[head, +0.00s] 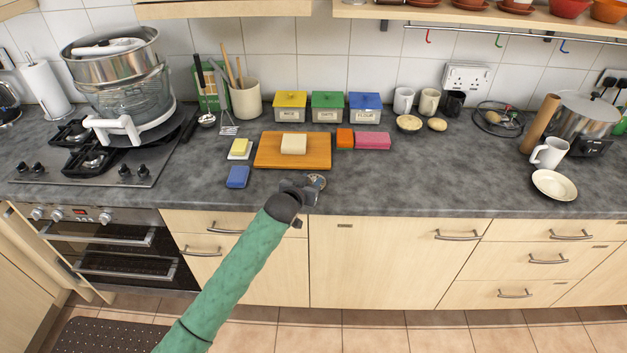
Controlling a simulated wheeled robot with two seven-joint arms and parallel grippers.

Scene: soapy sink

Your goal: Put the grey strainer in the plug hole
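My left gripper (306,194) is at the end of the green arm, over the front edge of the worktop. A small round grey thing, which looks like the grey strainer (317,181), shows right at its fingertips. The gripper covers part of it. I cannot tell whether the fingers are closed on it or whether it rests on the worktop. No sink or plug hole shows in this view. My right gripper is not in view.
A wooden board (265,160) with a cream block (293,144) lies behind the gripper. A blue sponge (238,177) is to the left; orange (345,138) and pink (373,141) sponges are behind right. The worktop (430,180) is clear to the right, up to a saucer (554,185).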

